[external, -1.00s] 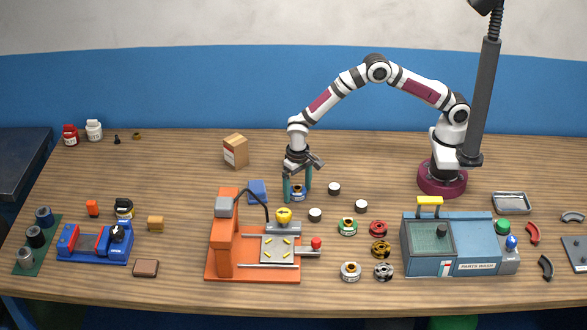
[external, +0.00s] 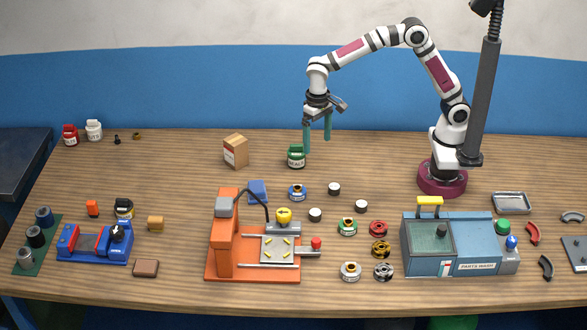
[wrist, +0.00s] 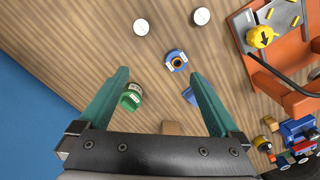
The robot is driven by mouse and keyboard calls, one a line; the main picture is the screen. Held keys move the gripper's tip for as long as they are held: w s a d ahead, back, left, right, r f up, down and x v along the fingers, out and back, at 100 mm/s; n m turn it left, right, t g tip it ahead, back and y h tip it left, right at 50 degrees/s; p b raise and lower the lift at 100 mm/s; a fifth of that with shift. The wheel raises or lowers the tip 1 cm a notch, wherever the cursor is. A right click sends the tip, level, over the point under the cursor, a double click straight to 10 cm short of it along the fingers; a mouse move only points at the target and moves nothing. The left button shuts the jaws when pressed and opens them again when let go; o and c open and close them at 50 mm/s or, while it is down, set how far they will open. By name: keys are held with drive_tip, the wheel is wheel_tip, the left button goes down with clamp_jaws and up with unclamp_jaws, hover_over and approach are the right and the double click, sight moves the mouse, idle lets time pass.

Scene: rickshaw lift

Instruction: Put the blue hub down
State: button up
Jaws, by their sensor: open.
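The blue hub (external: 297,192) sits on the wooden table, just behind the orange machine and right of a blue block. It also shows in the wrist view (wrist: 176,60), ahead of the fingertips, with a dark centre. My gripper (external: 317,146) is open and empty, raised well above the table and behind the hub. In the wrist view my gripper's two teal fingers (wrist: 161,74) are spread wide with nothing between them touching. The hub stands apart from both fingers.
A green-lidded jar (external: 296,157) stands under my gripper, near the left finger. A cardboard box (external: 235,151) stands to its left. The blue block (external: 257,191), white discs (external: 334,189) and orange machine (external: 226,235) surround the hub.

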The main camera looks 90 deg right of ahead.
drive_tip(key=s+d+r+n, duration=0.1)
drive_tip(key=s+r, duration=0.2)
drive_tip(key=s, duration=0.4)
drive_tip(key=s+d+r, duration=0.1)
drive_tip(key=s+r, duration=0.2)
drive_tip(key=s, duration=0.5)
drive_tip(key=s+f+n+y, duration=0.1)
drive_tip(key=s+f, duration=0.1)
drive_tip(key=s, duration=1.2)
drive_tip(key=shift+d+n, duration=0.15)
drive_tip(key=shift+n, duration=0.25)
drive_tip(key=shift+f, duration=0.1)
drive_tip(key=w+a+r+n+h, duration=0.1)
drive_tip(key=w+r+n, duration=0.15)
drive_tip(key=w, duration=0.85)
drive_tip(key=w+a+r+n, duration=0.1)
drive_tip(key=w+r+n, duration=0.15)
drive_tip(key=w, duration=0.85)
drive_tip(key=shift+n, duration=0.3)
drive_tip(key=f, duration=0.7)
drive_tip(key=w+f, duration=0.1)
drive_tip(key=f, duration=0.3)
drive_tip(key=shift+w+d, duration=0.1)
